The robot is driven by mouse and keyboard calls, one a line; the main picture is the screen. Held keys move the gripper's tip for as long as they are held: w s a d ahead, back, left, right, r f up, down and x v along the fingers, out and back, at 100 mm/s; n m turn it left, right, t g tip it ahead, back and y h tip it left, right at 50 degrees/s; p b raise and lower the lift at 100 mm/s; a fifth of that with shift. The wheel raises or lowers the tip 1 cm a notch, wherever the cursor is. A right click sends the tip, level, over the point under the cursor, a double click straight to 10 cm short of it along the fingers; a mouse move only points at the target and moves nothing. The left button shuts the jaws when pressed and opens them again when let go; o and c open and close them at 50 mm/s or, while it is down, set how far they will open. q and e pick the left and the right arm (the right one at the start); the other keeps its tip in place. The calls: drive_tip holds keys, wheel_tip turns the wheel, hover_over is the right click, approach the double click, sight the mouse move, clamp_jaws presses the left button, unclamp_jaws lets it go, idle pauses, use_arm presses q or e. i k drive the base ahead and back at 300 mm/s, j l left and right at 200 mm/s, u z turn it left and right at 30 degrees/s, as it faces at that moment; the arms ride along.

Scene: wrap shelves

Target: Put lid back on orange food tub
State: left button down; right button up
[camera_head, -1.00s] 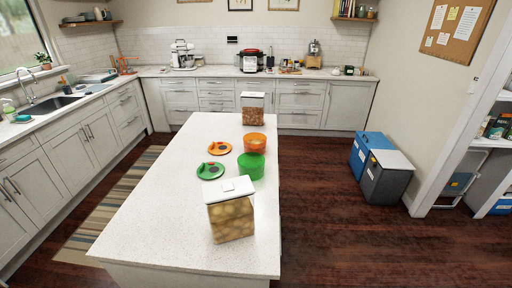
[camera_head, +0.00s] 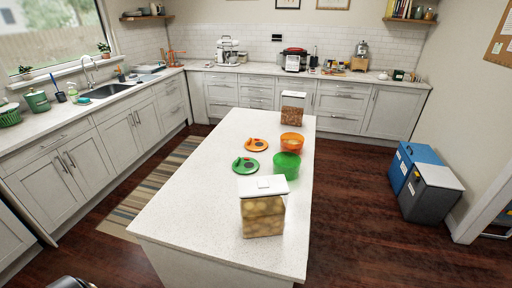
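The orange food tub (camera_head: 291,144) stands open on the island, toward its far right side. Its orange lid (camera_head: 257,145), with a dark centre, lies flat on the island to the left of the tub, apart from it. A green tub (camera_head: 286,166) stands open just in front of the orange tub. A green lid (camera_head: 246,165) lies to its left. Neither of my grippers can be made out in the head view; only a dark piece shows at the bottom left edge.
The white island (camera_head: 205,200) has clear room on its left and front. A clear container with a white lid (camera_head: 263,213) stands near the front right, another (camera_head: 293,108) at the back. A striped rug (camera_head: 150,195) lies left. Bins (camera_head: 430,190) stand right.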

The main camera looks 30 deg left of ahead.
sight(254, 145)
drive_tip(key=u, duration=1)
drive_tip(key=j+u, duration=0.25)
drive_tip(key=j, duration=0.15)
drive_tip(key=i+j+u, duration=0.25)
drive_tip(key=j, duration=0.15)
drive_tip(key=j+u, duration=0.25)
drive_tip(key=j, duration=0.15)
drive_tip(key=i+j+u, duration=0.5)
drive_tip(key=i+j, duration=0.15)
drive_tip(key=i+j+u, duration=0.5)
drive_tip(key=i, duration=0.35)
drive_tip(key=i+l+z, duration=0.1)
drive_tip(key=i+z, duration=0.75)
drive_tip(key=z, duration=0.15)
drive_tip(key=i+j+z, duration=0.2)
drive_tip(key=i+z, duration=0.25)
drive_tip(key=i+l+z, duration=0.15)
drive_tip(key=z, duration=0.3)
drive_tip(key=i+z, duration=0.6)
drive_tip(key=z, duration=0.3)
drive_tip(key=i+j+z, duration=0.2)
drive_tip(key=z, duration=0.25)
drive_tip(key=i+j+z, duration=0.25)
drive_tip(key=z, duration=0.2)
drive_tip(key=i+j+z, duration=0.2)
drive_tip(key=z, duration=0.25)
drive_tip(key=i+j+z, duration=0.1)
drive_tip(key=j+z, duration=0.8)
drive_tip(key=i+l, duration=0.05)
